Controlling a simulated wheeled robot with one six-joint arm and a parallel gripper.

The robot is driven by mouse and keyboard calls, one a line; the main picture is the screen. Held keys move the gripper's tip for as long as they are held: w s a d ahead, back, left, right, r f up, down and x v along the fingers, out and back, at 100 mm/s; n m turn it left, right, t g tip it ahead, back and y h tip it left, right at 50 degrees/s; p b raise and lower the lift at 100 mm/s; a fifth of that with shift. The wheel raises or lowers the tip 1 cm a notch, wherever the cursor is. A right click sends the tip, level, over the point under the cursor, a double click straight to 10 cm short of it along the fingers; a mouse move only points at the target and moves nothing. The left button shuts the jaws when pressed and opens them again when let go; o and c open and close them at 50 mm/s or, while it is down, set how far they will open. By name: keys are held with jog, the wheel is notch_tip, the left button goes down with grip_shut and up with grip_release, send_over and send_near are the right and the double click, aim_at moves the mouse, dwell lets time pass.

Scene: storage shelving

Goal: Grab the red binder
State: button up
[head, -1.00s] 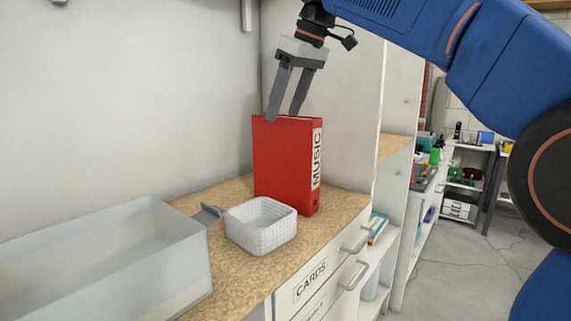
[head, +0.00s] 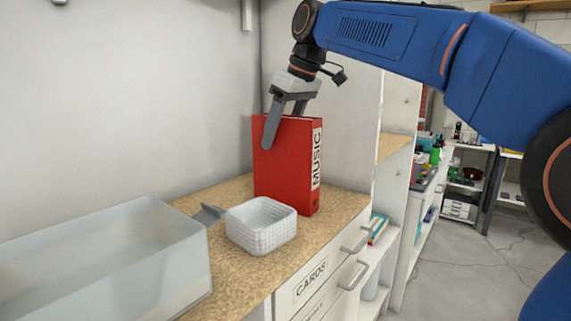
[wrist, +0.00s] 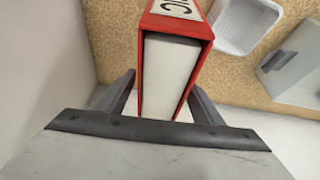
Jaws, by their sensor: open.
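The red binder (head: 284,167) stands upright on the speckled counter in the head view, its spine reading MUSIC. In the wrist view the red binder (wrist: 205,28) shows from above, with its pale page block between its covers. My gripper (head: 284,130) is over the top of the binder, pointing down. One finger is in front of the near cover, and the other is largely hidden behind the binder. In the wrist view my gripper (wrist: 163,95) is open, with one finger on each side of the binder and a visible gap on the left.
A white woven basket (head: 260,226) stands on the counter (head: 236,273) in front of the binder. A translucent bin (head: 110,262) is at the left. A white wall is behind, and a tall white cabinet panel (head: 355,130) stands to the right.

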jog(key=shift+f, duration=0.25)
dwell(0.4)
grip_shut()
